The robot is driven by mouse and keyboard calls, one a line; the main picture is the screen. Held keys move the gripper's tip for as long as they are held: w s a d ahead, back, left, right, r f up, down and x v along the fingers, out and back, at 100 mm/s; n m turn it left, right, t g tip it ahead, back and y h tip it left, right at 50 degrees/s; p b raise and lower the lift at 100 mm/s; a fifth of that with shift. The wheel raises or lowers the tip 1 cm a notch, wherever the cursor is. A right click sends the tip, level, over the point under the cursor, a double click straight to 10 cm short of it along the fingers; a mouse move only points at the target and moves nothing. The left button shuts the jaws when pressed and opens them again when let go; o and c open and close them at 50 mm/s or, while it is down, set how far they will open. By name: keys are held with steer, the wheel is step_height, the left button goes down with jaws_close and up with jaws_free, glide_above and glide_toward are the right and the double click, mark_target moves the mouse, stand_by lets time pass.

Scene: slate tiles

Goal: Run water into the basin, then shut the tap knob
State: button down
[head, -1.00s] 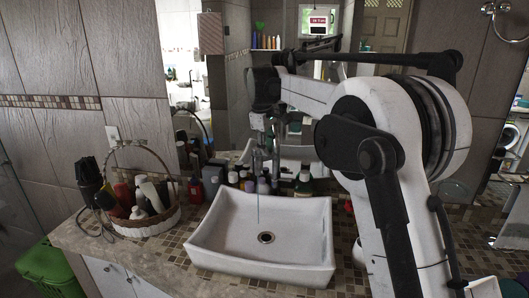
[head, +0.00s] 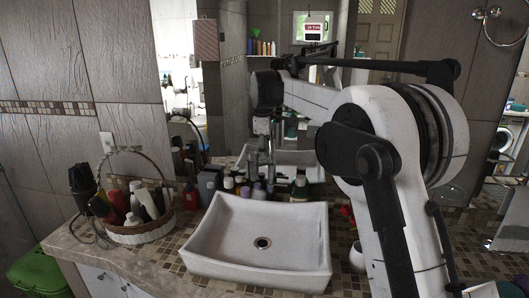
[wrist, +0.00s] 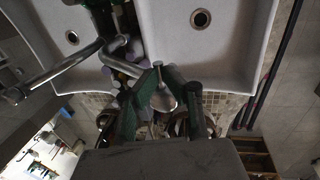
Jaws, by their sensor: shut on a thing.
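The white basin (head: 250,273) stands on the counter in the head view, its round drain visible and its bottom bare. The metal tap (head: 253,163) rises behind its back rim. No water stream shows below the spout now. My gripper (head: 262,128) is above the tap, small and partly lost against the mirror in the head view. In the wrist view, the green fingers of my gripper (wrist: 162,84) are closed around the silver tap knob (wrist: 164,99), which is partly hidden by them. The basin (wrist: 232,55) also shows beyond the fingers there.
A wicker basket (head: 142,233) of bottles stands left of the basin. Several small bottles (head: 243,188) line the wall behind it, close to the tap. A mirror behind repeats the basin and arm. The front left counter (head: 100,250) is clear.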

steer(key=shift+f, duration=0.1)
steer(key=c, duration=1.8)
jaws_free()
steer(key=r, duration=0.4)
steer(key=s+r, duration=0.1)
steer(key=r, duration=0.3)
steer(key=s+r, duration=0.1)
steer(key=r, duration=0.3)
steer(key=shift+s+a, duration=0.15)
steer(key=shift+a, duration=0.05)
